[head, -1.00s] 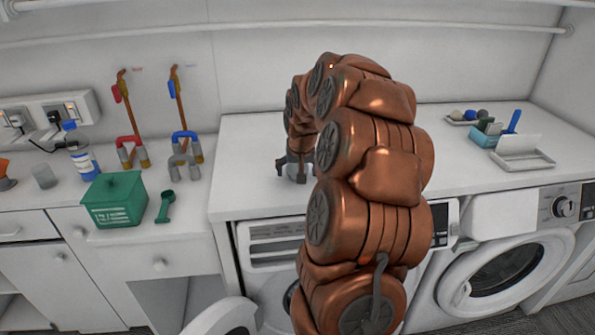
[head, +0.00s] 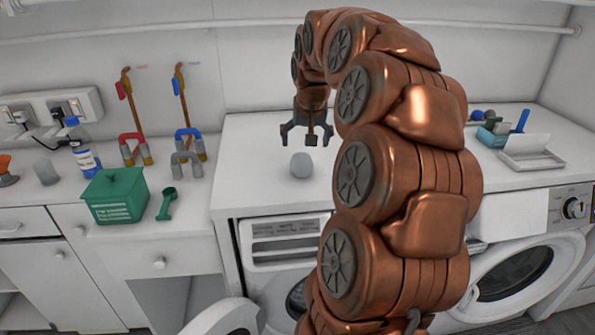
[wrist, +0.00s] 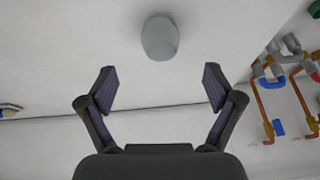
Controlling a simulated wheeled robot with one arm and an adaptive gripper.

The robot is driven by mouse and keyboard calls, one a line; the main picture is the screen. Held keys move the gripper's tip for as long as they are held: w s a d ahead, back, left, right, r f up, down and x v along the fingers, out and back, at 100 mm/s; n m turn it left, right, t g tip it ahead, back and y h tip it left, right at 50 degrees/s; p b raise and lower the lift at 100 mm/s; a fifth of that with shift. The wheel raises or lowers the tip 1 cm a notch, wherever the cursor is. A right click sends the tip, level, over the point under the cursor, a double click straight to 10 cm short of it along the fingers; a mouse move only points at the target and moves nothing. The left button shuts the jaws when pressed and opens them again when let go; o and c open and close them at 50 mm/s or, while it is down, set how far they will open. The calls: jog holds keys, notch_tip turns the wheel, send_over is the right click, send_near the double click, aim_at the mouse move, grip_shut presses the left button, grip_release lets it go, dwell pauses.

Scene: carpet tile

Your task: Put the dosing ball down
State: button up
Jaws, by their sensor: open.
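The dosing ball (head: 301,165), a small pale grey rounded cup shape, rests on the white countertop above the left washing machine. It also shows in the wrist view (wrist: 160,38), beyond the fingertips near the top centre. My gripper (head: 307,140) is open and empty above the dosing ball, with clear space between them. In the wrist view, the two fingers of my gripper (wrist: 160,88) are spread wide with nothing between them.
A green box (head: 115,197) and a green scoop (head: 167,204) stand on the counter at left. The counter around the dosing ball is clear.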

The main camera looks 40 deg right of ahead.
jog(key=s+a+f+n+g+y, duration=0.1)
jog(key=s+a+f+n, duration=0.15)
jog(key=a, duration=0.75)
jog(key=s+a+f+n+g+y, duration=0.1)
jog(key=s+a+f+n, duration=0.15)
jog(key=a, duration=0.85)
jog(key=s+a+f+n+g, duration=0.1)
jog(key=s+a+f, duration=0.1)
jog(key=s+a, duration=0.2)
jog(key=s+a+f+n+g, duration=0.1)
jog(key=s+a+f, duration=0.2)
jog(key=s, duration=0.7)
jog(key=s+a+f+n+g, duration=0.1)
jog(key=s+a+f, duration=0.2)
jog(key=s+a, duration=0.3)
jog(key=shift+s+f+g+y, duration=0.25)
jog(key=shift+s+g+y, duration=0.05)
jog(key=shift+s, duration=0.2)
